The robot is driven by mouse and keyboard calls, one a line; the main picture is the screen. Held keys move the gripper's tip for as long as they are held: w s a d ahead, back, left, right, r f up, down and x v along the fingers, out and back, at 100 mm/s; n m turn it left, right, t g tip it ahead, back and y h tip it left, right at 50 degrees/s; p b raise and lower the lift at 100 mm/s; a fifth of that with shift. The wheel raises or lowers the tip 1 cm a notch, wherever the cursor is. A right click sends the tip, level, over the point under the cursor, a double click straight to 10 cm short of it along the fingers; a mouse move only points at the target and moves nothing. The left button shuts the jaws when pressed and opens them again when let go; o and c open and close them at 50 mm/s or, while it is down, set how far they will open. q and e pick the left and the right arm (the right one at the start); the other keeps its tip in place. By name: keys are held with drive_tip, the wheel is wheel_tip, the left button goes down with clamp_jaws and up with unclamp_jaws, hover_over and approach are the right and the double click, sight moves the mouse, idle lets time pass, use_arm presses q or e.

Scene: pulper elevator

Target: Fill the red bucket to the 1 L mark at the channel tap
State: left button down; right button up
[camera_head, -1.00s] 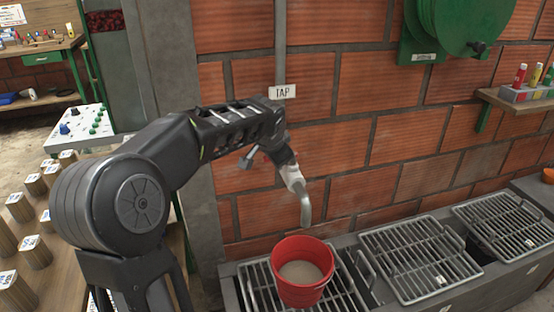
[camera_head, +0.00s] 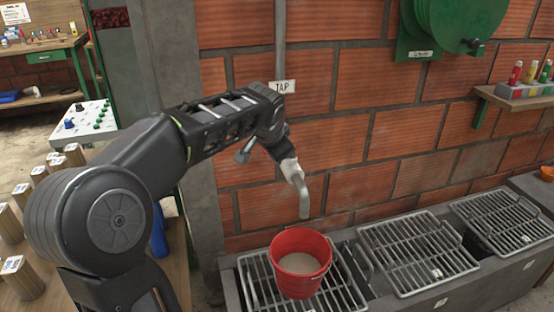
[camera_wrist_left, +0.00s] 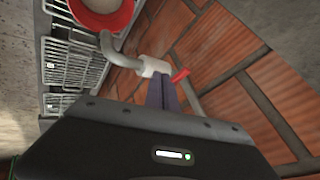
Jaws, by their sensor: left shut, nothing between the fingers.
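The red bucket (camera_head: 301,287) stands upright on the left metal grate, with a pale, greyish surface visible inside it. It also shows at the top of the left wrist view (camera_wrist_left: 128,14). The tap's curved grey spout (camera_head: 304,198) hangs above the bucket; I see no clear stream. In the left wrist view the tap has a white body (camera_wrist_left: 152,67) and a red handle (camera_wrist_left: 180,75). My left gripper (camera_wrist_left: 160,80) is shut and empty, its fingertips close beside the tap body and handle; contact cannot be told. In the head view my arm largely hides it. My right gripper is out of view.
The left grate (camera_head: 255,277) lies over the channel, with another grate (camera_head: 418,250) to its right. A green reel (camera_head: 462,22) hangs upper right. Wooden blocks (camera_head: 15,275) stand on a table at left.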

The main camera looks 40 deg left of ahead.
use_arm(q)
drive_tip(key=v, duration=0.6)
drive_tip(key=shift+s+a+r, duration=0.2)
drive_tip(key=shift+s, duration=0.05)
drive_tip(key=w+d+f+n+t+h, duration=0.2)
drive_tip(key=w+d+f+t+h, duration=0.1)
drive_tip(key=w+d+f, duration=0.7)
drive_tip(key=s+d+f+n+g+h+p, duration=0.1)
drive_tip(key=d+f, duration=0.5)
drive_tip(key=f, duration=0.3)
drive_tip(key=s+d+f+h+p, duration=0.1)
drive_tip(key=s+d+f+h, duration=0.1)
drive_tip(key=d+f, duration=0.5)
drive_tip(key=s+d+f+n+g+h, duration=0.1)
drive_tip(key=s+d+f+g, duration=0.1)
drive_tip(key=s+d+f, duration=0.35)
drive_tip(key=s+d+f+n+g, duration=0.1)
drive_tip(key=s+d+f, duration=0.2)
drive_tip(key=s+f, duration=0.55)
drive_tip(key=s+d+f+g+p, duration=0.1)
drive_tip(key=s+d+f+g, duration=0.1)
drive_tip(key=s, duration=0.5)
drive_tip(key=s+d+f+g+p, duration=0.1)
drive_tip(key=s+d+f+g, duration=0.1)
drive_tip(key=s+d+f, duration=0.2)
drive_tip(key=s+f, duration=0.2)
drive_tip(key=s, duration=0.2)
drive_tip(key=shift+f+g+h, duration=0.2)
drive_tip(key=shift+g+h, duration=0.2)
